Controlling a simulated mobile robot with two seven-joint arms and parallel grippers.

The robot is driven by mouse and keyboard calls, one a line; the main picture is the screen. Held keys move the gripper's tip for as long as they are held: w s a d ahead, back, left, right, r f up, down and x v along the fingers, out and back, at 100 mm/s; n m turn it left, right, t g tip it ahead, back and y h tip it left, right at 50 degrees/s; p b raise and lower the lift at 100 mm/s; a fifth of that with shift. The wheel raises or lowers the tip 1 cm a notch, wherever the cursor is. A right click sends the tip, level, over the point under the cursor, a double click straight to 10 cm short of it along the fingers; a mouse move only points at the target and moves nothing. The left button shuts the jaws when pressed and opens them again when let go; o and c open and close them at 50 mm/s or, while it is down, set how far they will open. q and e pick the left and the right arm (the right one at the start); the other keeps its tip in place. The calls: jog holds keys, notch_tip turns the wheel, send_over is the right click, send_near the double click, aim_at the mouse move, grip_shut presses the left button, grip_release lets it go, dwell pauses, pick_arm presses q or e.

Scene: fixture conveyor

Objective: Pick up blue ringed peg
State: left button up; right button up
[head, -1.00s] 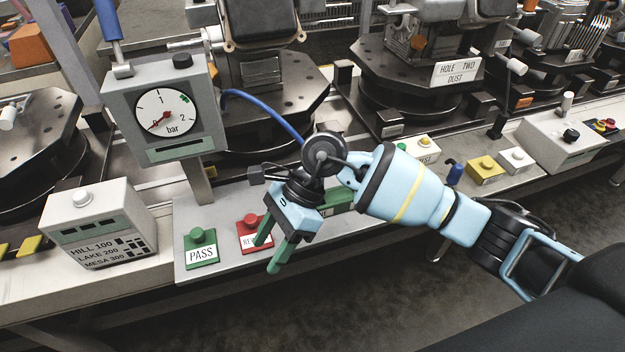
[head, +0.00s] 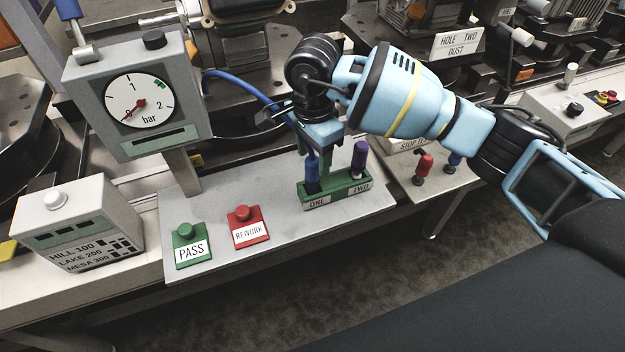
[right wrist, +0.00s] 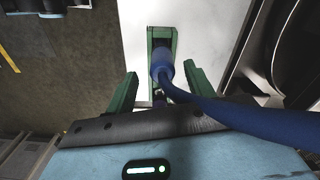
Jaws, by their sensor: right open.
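A blue peg (head: 312,172) stands upright in the slot marked ONE of a small green rack (head: 333,192). A ring on it cannot be made out. In the right wrist view the blue peg (right wrist: 162,62) shows ahead of my fingers, and a blue hose (right wrist: 245,115) appears to join it. A purple peg (head: 359,157) stands in slot TWO. My right gripper (head: 316,150) is open, pointing down at the blue peg, its green fingers to either side in the right wrist view. Whether they touch it is unclear. My left gripper is not in view.
A gauge (head: 138,103) on a post stands left, its hose (head: 240,82) running to my gripper. Green PASS (head: 187,244) and red REWORK (head: 246,226) buttons sit on the grey panel. A red peg (head: 424,165) and another blue one (head: 455,159) stand right.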

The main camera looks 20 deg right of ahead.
aim_at(312, 170)
jog(key=shift+w+f, duration=0.15)
jog(key=shift+f, duration=2.5)
grip_shut()
